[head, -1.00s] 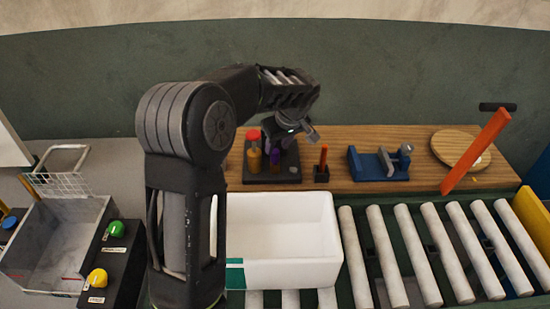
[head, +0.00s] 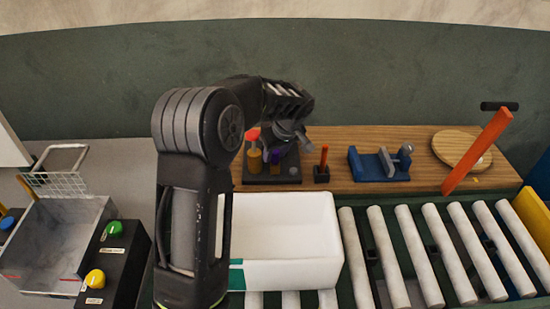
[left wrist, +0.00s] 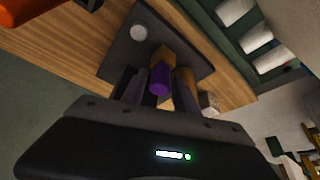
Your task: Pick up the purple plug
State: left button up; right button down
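The purple plug (head: 275,157) stands on a dark base plate (head: 258,178) on the wooden shelf, partly hidden by my left gripper. In the left wrist view the purple plug (left wrist: 160,82) shows between my left gripper's fingers (left wrist: 158,92), near their tips. The fingers look apart, with the plug in the gap; I see no clear grip. A red-topped plug with a yellow-brown body (head: 254,158) stands just left of the purple one. In the head view my left gripper (head: 294,138) is just above and right of the plugs. My right gripper is not in view.
A small black holder with an orange stick (head: 322,168) and a blue clamp (head: 378,165) stand to the right on the shelf. A box with green and yellow knobs (head: 110,265) is at left.

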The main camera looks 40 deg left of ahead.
aim_at(276, 151)
pick_arm(q)
grip_shut()
jog(key=shift+r, duration=0.1)
dwell(0.4)
notch_tip(276, 151, up, 7)
jog(key=p, duration=0.3)
jog(key=shift+f, duration=0.2)
notch_tip(276, 151, up, 11)
jog(key=shift+r, duration=0.1)
